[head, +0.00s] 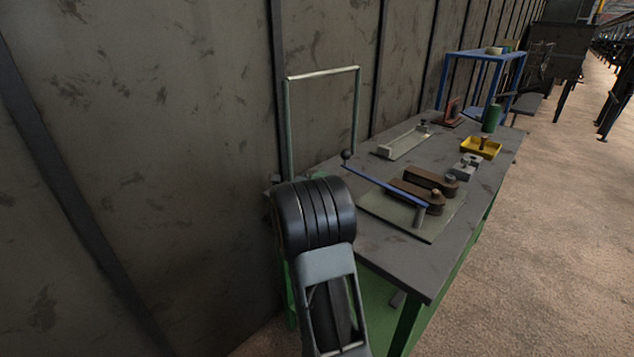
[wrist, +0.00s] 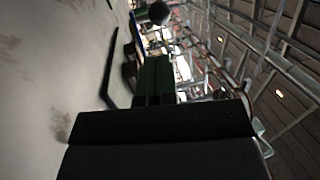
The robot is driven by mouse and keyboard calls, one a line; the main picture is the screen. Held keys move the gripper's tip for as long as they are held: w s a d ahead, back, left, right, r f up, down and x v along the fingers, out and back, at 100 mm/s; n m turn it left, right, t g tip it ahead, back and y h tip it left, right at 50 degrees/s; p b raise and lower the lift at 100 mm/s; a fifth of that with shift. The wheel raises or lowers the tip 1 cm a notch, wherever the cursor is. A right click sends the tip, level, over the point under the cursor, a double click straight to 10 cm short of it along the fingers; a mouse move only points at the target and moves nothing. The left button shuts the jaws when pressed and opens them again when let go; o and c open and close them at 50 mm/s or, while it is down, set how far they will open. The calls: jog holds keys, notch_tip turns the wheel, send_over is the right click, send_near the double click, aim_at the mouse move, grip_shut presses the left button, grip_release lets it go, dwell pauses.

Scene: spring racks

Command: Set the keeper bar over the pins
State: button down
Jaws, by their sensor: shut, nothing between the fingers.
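A pale flat bar (head: 403,143) with a dark knob near its far end lies at the back of the grey workbench; it may be the keeper bar, but I cannot be sure. Two brown blocks (head: 408,190) with round metal pieces at their right ends, perhaps the pins, sit on a green-grey plate (head: 376,204). A blue lever (head: 385,186) with a black ball slants across in front of them. My gripper (wrist: 155,60) is shut and empty in the wrist view, close to a dark ball and a blue bar. In the head view my arm hides it.
The workbench (head: 400,262) has a clear near end. Farther along are small grey blocks (head: 465,167), a yellow tray (head: 481,149), a green cylinder (head: 491,118) and a red item (head: 453,111). A tall metal frame (head: 322,73) stands at the wall side.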

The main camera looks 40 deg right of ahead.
aim_at(343, 157)
jog(key=p+x, duration=0.1)
jog(key=x, duration=0.8)
jog(key=shift+d, duration=0.3)
